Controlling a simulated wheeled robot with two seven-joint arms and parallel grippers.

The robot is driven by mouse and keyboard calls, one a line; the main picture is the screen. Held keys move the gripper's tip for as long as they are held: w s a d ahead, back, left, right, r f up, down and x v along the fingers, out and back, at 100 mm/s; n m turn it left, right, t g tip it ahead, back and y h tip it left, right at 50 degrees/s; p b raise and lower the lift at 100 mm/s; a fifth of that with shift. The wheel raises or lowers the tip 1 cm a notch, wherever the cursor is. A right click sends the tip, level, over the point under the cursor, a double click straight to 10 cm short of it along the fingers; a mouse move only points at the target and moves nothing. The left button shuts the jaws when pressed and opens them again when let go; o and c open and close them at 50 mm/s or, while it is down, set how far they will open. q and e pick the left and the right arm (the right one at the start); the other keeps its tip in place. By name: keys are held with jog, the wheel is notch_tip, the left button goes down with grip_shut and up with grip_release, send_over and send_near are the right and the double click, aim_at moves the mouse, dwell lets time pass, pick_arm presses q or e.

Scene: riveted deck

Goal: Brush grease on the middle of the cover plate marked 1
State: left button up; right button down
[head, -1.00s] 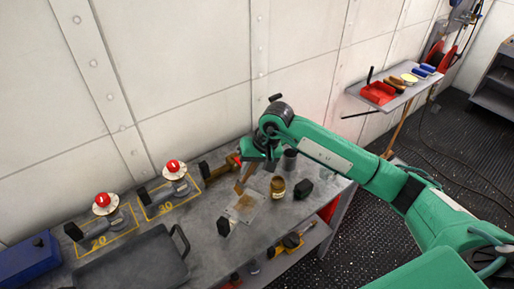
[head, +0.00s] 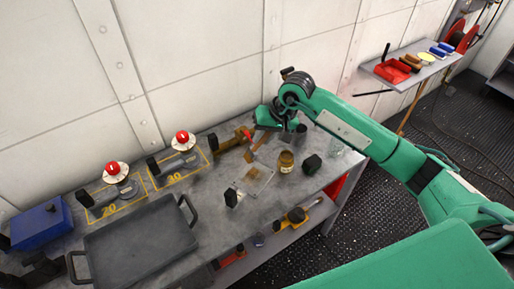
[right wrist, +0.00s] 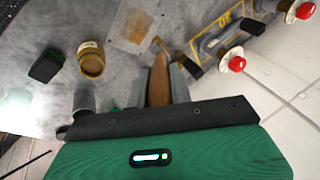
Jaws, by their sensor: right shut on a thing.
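My right gripper (head: 265,127) is shut on the wooden handle of a brush (head: 256,143). In the right wrist view the brush (right wrist: 158,85) points away from the gripper, its tip near the edge of the cover plate. The cover plate (head: 254,181) is a pale square lying on the bench; it also shows in the right wrist view (right wrist: 132,20). A brown smear shows near its middle there. I cannot read a mark on it. An open jar of brown grease (head: 286,162) stands right of the plate, also in the right wrist view (right wrist: 91,60). My left gripper is not in view.
A black block (head: 231,198) stands at the plate's near-left edge and a dark block (head: 312,164) right of the jar. A dark tray (head: 140,245) and two red-topped valves (head: 182,138) (head: 112,169) are at left. A wall shelf (head: 415,62) is at back right.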

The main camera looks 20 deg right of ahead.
jog(key=d+r+t+y+b, duration=0.1)
jog(key=d+r+t+b, duration=0.1)
jog(key=d, duration=0.3)
jog(key=f, duration=0.4)
jog(key=shift+w+a+f+b, duration=0.2)
jog(key=shift+f+b, duration=0.1)
jog(key=shift+f, duration=0.05)
